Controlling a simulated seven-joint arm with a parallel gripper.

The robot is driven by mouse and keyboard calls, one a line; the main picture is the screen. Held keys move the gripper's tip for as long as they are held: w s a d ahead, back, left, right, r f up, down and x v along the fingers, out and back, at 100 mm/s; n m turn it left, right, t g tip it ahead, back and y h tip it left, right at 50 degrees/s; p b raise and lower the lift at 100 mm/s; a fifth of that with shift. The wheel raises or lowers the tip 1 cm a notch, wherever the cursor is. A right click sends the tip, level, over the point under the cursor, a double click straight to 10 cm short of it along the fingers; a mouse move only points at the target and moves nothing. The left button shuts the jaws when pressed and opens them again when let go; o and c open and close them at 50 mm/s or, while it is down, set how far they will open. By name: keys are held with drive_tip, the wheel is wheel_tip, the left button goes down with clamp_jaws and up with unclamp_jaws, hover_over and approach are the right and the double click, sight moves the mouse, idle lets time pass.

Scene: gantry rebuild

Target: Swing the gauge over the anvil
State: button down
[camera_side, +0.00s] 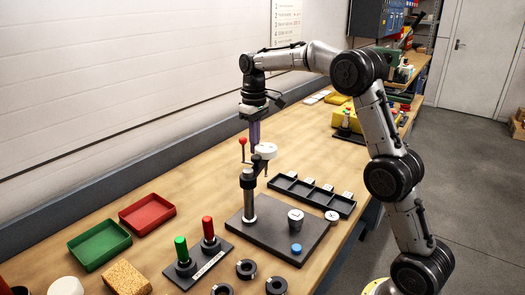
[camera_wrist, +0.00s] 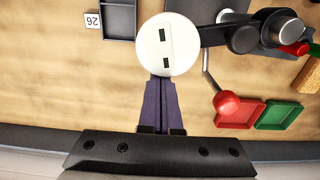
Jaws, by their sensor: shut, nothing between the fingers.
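The gauge (camera_side: 266,150) has a round white face and hangs from a dark arm on the stand's column (camera_side: 249,203). In the wrist view the gauge (camera_wrist: 168,62) shows at top centre, with two dark marks. The anvil, apparently the grey cylinder (camera_side: 295,218), stands on the dark base plate (camera_side: 250,240), to the right of the column and away from the gauge. My gripper (camera_side: 254,142) is shut and empty, pointing down at the gauge. In the wrist view its purple fingertips (camera_wrist: 162,80) meet the gauge's edge; I cannot tell whether they touch.
A red-balled lever (camera_side: 242,142) rises beside the gauge. A blue button (camera_side: 296,249) sits on the base plate. A compartment tray (camera_side: 345,206) lies behind. Red (camera_side: 147,213) and green (camera_side: 99,245) trays, a two-handled block (camera_side: 198,262) and dark rings (camera_side: 247,269) occupy the near bench.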

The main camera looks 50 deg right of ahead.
sight(275, 146)
drive_tip(key=shift+s+d, duration=0.25)
drive_tip(key=shift+s, duration=0.3)
drive_tip(key=shift+s+d, duration=0.25)
drive_tip(key=shift+s, duration=0.25)
drive_tip(key=shift+s+d, duration=0.2)
drive_tip(key=shift+s, duration=0.45)
drive_tip(key=shift+s+d, duration=0.2)
drive_tip(key=shift+s, duration=0.9)
